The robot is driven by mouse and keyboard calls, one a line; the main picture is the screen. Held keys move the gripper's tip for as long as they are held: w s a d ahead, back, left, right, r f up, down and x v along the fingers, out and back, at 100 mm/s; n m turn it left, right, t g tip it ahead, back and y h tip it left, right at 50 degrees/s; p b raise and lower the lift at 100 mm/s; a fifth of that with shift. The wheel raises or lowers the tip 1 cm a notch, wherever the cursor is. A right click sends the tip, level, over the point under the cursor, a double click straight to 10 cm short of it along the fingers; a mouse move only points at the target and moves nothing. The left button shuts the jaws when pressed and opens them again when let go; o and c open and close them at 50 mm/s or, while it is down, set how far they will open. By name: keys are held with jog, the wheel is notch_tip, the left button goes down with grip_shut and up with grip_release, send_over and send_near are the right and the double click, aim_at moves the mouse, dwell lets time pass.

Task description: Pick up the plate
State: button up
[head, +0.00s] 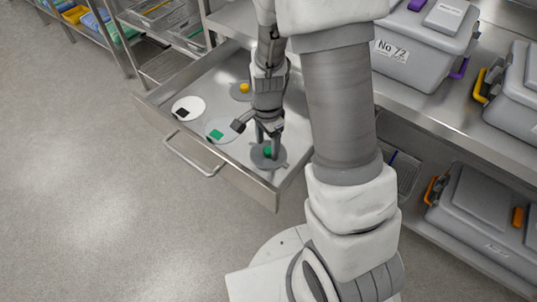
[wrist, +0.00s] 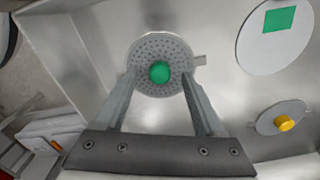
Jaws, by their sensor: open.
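A round grey perforated plate (wrist: 160,44) with a green knob (wrist: 160,72) in its middle lies flat in the open metal drawer. It also shows in the head view (head: 260,162) near the drawer's front right corner. My gripper (wrist: 159,73) is open above it, pointing down. In the wrist view its fingertips appear on either side of the green knob, over the disc. I cannot tell whether they touch it. A small tab sticks out at the disc's right edge.
The drawer (head: 237,184) also holds a white disc with a black square (head: 194,103), a white disc with a green square (head: 229,126) and a grey disc with a yellow knob (head: 236,95). Drawer walls stand close to the gripper. Grey lidded boxes (head: 415,62) sit on the counter.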

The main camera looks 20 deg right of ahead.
jog(key=shift+f, duration=0.95)
grip_shut()
jog(key=shift+r, duration=0.15)
